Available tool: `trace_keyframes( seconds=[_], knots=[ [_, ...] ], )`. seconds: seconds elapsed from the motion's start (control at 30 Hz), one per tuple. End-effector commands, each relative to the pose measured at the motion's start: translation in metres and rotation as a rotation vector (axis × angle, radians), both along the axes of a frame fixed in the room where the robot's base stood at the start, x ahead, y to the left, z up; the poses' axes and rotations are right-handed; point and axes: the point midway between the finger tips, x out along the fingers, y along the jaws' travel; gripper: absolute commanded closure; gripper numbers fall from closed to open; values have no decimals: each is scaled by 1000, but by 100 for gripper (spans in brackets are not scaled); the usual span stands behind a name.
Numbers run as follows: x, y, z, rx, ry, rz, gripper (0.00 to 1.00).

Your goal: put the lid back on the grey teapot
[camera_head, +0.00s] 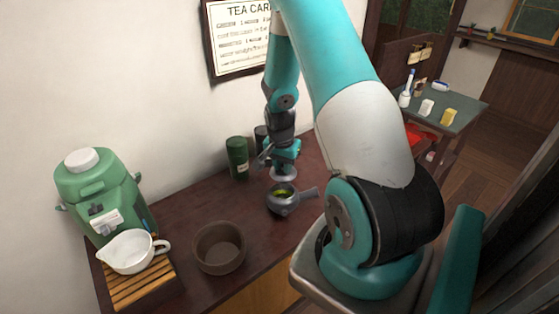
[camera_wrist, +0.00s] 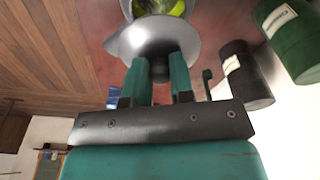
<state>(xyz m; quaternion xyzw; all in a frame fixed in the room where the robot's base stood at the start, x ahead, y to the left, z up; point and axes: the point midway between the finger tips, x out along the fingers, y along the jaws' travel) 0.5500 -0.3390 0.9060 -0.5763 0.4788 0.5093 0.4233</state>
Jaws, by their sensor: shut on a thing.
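The grey teapot (camera_head: 283,203) stands on the dark counter with its side handle pointing right. Its top is open and green shows inside; part of it also shows at the top of the wrist view (camera_wrist: 182,9). My gripper (camera_head: 284,166) is just above and behind the teapot. It is shut on the knob of the grey lid (camera_head: 284,174). In the wrist view the gripper's two teal fingers (camera_wrist: 160,75) close on the dark knob, with the lid's grey disc (camera_wrist: 155,38) beyond them. The lid is apart from the teapot's opening in the head view.
A green canister (camera_head: 238,158) and a dark canister (camera_wrist: 240,76) stand close behind the teapot by the wall. A brown bowl (camera_head: 219,249), a white spouted cup (camera_head: 128,252) on a slatted wooden stand (camera_head: 140,287), and a green dispenser (camera_head: 95,190) are to the left.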

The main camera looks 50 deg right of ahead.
Motion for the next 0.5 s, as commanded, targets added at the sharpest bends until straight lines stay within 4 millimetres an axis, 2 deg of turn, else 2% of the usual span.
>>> trace_keyframes(
  seconds=[0.5],
  knots=[
    [1, 1, -52, 0, 0, 4, 100]
  ],
)
